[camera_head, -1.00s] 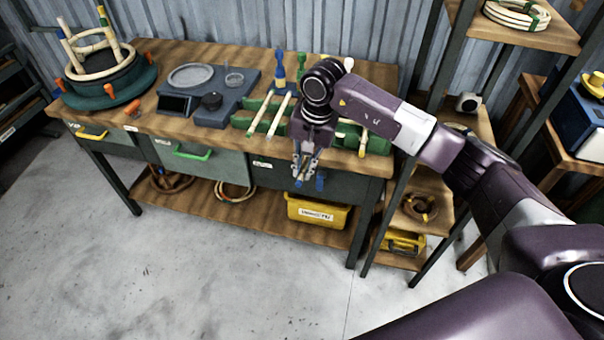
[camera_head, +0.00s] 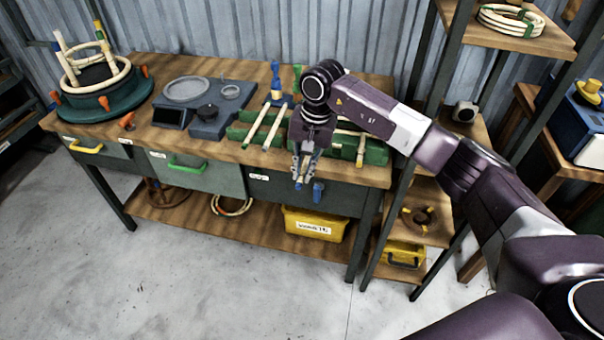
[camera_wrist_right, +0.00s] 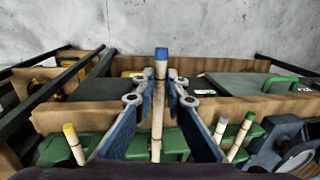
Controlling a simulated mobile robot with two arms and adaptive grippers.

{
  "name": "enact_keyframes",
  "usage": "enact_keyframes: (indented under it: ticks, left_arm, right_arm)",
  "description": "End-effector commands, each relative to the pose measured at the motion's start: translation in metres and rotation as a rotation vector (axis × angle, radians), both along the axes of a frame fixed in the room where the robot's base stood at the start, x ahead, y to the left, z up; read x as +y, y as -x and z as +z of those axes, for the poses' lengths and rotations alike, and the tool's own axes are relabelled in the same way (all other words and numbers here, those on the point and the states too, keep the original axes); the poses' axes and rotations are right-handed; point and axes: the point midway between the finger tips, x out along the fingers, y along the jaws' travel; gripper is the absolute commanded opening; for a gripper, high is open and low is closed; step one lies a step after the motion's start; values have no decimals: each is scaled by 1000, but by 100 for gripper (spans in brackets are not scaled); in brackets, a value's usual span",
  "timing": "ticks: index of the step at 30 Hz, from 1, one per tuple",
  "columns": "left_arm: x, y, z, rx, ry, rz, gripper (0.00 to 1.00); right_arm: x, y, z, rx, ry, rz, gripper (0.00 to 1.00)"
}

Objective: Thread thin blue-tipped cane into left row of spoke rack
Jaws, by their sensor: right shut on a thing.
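My right gripper (camera_head: 306,160) is shut on a thin pale cane (camera_wrist_right: 158,105) with a blue tip. In the wrist view the cane runs between the fingers, its blue end pointing away from the palm. In the head view the gripper hangs at the bench's front edge, before the green spoke rack (camera_head: 237,132). The rack lies on the bench, partly hidden by my right arm. Pale canes (camera_head: 273,128) lie across its left part, and another (camera_head: 361,149) shows at its right. The wrist view shows canes with yellow (camera_wrist_right: 73,143) and green (camera_wrist_right: 241,135) tips. My left gripper is out of view.
The bench (camera_head: 225,150) also holds a grey-blue tray unit (camera_head: 203,128) and a round green stand (camera_head: 92,103) with a cane frame. Drawers with coloured handles sit below the front edge. A shelf stand (camera_head: 425,185) is close on the right. The floor in front is clear.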

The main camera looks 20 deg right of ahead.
Motion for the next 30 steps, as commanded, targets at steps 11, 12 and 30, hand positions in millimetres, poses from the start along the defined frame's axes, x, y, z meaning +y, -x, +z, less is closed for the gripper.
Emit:
enact_keyframes:
  ticks: [11, 12, 30]
  left_arm:
    - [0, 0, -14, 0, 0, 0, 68]
    - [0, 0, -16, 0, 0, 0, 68]
    - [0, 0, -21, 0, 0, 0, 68]
  right_arm:
    - [-11, -16, -1, 0, -1, -1, 0]
    - [-12, -18, -2, 0, -1, -1, 0]
    - [-18, -27, 0, -1, -1, 1, 0]
